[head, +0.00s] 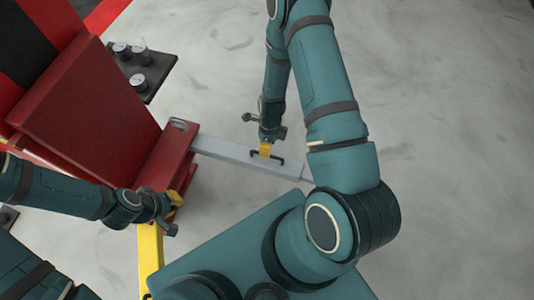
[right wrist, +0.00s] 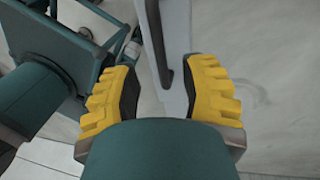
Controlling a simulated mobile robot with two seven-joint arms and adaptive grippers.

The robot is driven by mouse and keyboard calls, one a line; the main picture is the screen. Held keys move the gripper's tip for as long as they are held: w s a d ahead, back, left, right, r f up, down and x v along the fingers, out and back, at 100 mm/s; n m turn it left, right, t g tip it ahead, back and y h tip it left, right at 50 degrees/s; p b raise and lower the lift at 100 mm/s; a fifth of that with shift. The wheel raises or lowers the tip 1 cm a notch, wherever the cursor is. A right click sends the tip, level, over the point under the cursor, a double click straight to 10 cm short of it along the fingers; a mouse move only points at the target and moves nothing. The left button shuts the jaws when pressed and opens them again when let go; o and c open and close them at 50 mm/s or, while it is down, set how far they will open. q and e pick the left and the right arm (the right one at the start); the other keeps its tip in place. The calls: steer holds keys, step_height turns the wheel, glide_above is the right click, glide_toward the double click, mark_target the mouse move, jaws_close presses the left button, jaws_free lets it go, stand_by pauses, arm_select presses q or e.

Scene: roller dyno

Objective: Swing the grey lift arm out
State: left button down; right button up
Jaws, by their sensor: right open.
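The grey lift arm (head: 226,149) reaches right from the red lift base (head: 165,155) in the head view, and passes behind my right arm. A black bar handle (head: 281,161) sits on it. My right gripper (head: 265,150) is open at this handle. In the right wrist view, the yellow fingers (right wrist: 160,92) stand on either side of the black handle (right wrist: 157,45), with the grey arm (right wrist: 177,35) beyond. I cannot tell whether either finger touches it. My left gripper (head: 174,198) is by the red base, near a yellow lift arm (head: 150,258); its jaws are unclear.
A red padded structure (head: 85,110) stands at the left. A dark tray (head: 155,72) with several small round pieces is behind it. The grey floor (head: 440,100) is clear at the right and behind the lift arm.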

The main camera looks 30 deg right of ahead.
steer(key=shift+s+a+f+b, duration=0.15)
steer(key=shift+a+f, duration=0.05)
steer(key=shift+f, duration=0.9)
steer(key=shift+s+a+f+b, duration=0.1)
steer(key=shift+a+f+b, duration=0.05)
steer(key=shift+f, duration=0.9)
jaws_close()
